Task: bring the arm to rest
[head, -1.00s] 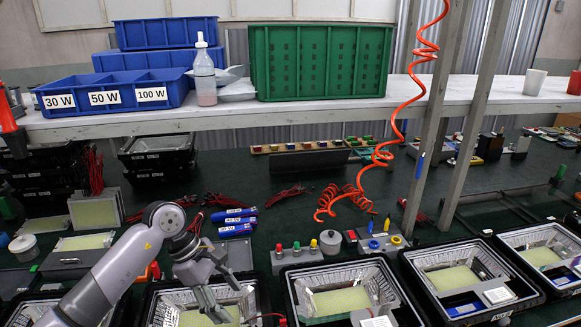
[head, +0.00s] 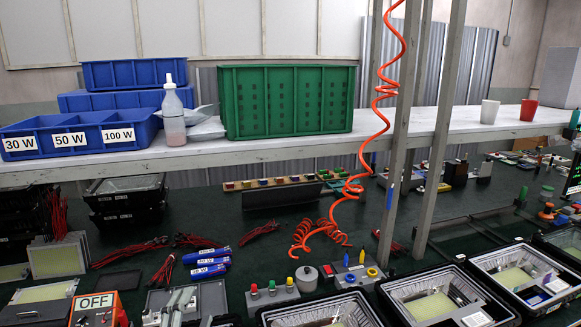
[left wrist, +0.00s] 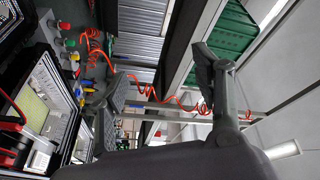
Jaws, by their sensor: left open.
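My right gripper is in neither view.
Open floodlight housings (head: 430,295) line the bench front. An orange box marked OFF (head: 97,306) stands at lower left. A coiled orange hose (head: 375,125) hangs by grey posts (head: 402,130). A shelf (head: 300,147) holds blue bins (head: 78,138) and a green crate (head: 287,102).

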